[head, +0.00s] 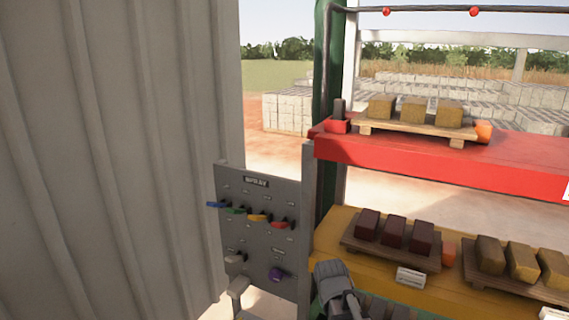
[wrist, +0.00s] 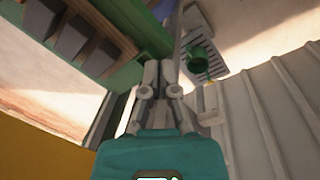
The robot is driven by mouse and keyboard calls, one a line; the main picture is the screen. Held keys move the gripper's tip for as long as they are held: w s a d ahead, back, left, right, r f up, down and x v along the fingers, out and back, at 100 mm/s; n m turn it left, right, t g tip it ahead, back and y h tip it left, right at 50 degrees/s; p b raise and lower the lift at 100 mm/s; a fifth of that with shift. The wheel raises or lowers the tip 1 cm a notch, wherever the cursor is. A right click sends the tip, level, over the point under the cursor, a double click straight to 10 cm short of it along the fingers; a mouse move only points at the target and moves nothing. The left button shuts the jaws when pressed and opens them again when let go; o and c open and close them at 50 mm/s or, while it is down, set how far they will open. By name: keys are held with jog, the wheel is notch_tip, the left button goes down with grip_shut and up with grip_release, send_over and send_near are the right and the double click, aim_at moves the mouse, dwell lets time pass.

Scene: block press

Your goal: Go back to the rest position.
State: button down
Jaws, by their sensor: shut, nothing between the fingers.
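My gripper (wrist: 159,68) shows in the wrist view with its two grey fingers close together, shut and empty. It is apart from the things around it as far as I can tell. In the head view a grey part of my arm stands at the bottom, in front of the yellow shelf (head: 333,222). It is right of the grey control panel (head: 240,187), and whether the fingertips show there is unclear. In the wrist view a green round knob (wrist: 197,58) lies beyond the fingers to the right.
A red shelf (head: 430,160) holds a pallet of yellowish blocks (head: 413,109). Dark red blocks (head: 394,231) sit on the yellow shelf. A corrugated wall (head: 110,150) fills the left. Grey blocks (wrist: 73,38) show in the wrist view.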

jog(key=s+d+f+m+y+b, duration=0.1)
jog(key=s+d+f+m+b, duration=0.1)
jog(key=s+d+f+m, duration=0.1)
jog(key=s+m, duration=0.1)
jog(key=s, duration=0.1)
jog(key=shift+s+d+m+g, duration=0.15)
jog(key=shift+s+m+g, duration=0.2)
jog(key=shift+m+g, duration=0.05)
dwell(0.8)
